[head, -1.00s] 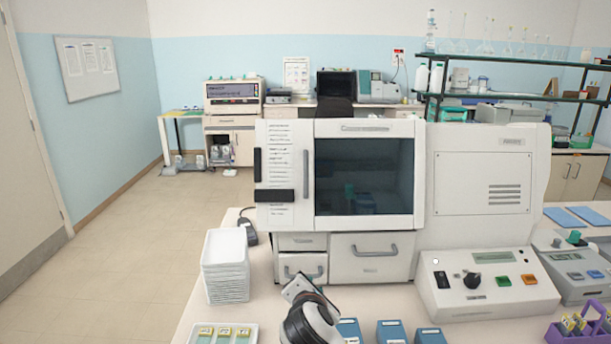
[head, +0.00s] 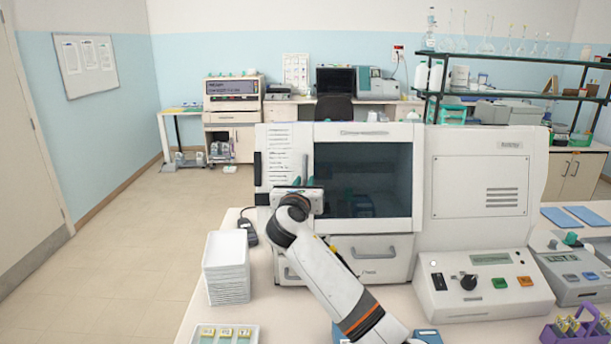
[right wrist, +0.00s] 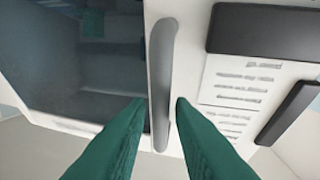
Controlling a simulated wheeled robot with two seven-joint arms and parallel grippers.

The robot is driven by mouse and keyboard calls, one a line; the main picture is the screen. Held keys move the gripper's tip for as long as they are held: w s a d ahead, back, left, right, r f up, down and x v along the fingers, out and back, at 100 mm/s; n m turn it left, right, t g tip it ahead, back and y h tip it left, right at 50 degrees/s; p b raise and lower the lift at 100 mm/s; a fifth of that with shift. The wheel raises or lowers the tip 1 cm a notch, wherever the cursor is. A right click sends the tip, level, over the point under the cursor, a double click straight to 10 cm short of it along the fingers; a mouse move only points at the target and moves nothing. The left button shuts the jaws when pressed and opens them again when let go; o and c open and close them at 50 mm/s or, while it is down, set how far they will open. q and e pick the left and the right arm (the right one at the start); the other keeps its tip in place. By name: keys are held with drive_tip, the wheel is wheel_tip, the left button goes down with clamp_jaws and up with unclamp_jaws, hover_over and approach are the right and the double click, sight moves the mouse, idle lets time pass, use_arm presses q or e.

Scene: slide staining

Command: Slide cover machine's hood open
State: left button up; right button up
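The slide cover machine (head: 480,190) is a large white box on the bench, with a dark-windowed hood (head: 364,180) at its front that looks closed. A grey vertical handle (head: 306,163) runs along the hood's left edge; in the right wrist view the handle (right wrist: 161,80) stands upright. My right gripper (head: 306,183) is raised in front of the handle. In the right wrist view its green fingers (right wrist: 159,104) are open, one on each side of the handle's lower part, with visible gaps. The head view hides most of the fingertips. My left gripper is not in view.
Drawers (head: 366,258) lie below the hood. A control box (head: 480,285) stands right of them. A stack of white trays (head: 227,265) and a slide tray (head: 225,334) are at left. A purple rack (head: 578,328) is at the right front.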

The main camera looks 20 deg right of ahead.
drive_tip(key=shift+x, duration=1.3)
clamp_jaws()
